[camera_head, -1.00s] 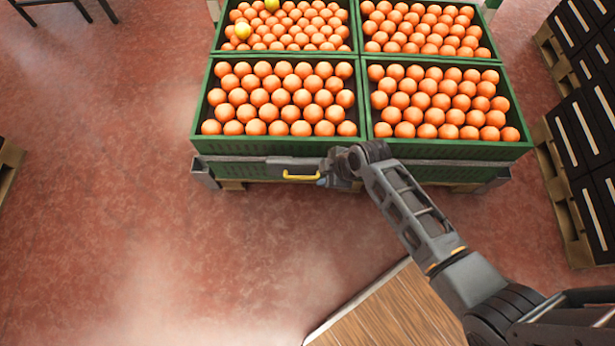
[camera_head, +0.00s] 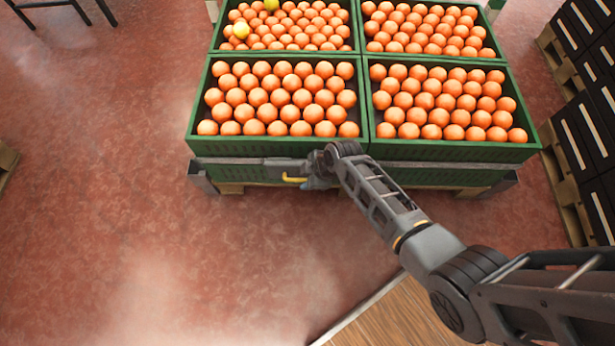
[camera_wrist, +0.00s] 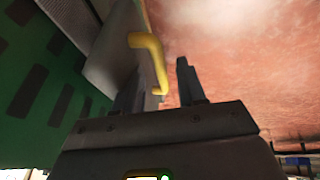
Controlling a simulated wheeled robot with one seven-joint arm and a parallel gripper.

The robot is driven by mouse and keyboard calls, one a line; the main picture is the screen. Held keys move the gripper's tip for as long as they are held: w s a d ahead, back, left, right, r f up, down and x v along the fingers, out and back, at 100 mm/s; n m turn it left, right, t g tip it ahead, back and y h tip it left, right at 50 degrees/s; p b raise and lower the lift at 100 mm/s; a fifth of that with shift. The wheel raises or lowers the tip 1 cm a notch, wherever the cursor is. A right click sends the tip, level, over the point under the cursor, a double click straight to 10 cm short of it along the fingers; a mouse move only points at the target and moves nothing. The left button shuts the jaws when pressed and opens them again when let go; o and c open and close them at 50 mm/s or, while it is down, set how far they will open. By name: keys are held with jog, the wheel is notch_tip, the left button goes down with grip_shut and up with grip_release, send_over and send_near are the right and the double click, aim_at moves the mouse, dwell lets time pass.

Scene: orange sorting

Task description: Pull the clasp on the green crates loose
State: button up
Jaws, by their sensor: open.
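The green crates (camera_head: 275,147) full of oranges stand in front of me. A grey clasp plate with a yellow handle (camera_head: 290,179) sits low on their front side, left of my gripper (camera_head: 314,183). The right part of the handle is hidden behind my gripper in the head view. In the wrist view, the yellow handle (camera_wrist: 151,51) projects from the grey plate (camera_wrist: 112,48). My gripper (camera_wrist: 159,72) is open, and the handle's near end shows between its two fingers. I cannot tell whether either finger touches it.
A grey metal frame (camera_head: 203,182) runs under the crates. Stacked black crates (camera_head: 580,137) on pallets stand at the right. A wooden surface (camera_head: 400,318) lies at the front under my arm.

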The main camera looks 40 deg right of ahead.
grip_shut()
dwell(0.3)
dwell(0.3)
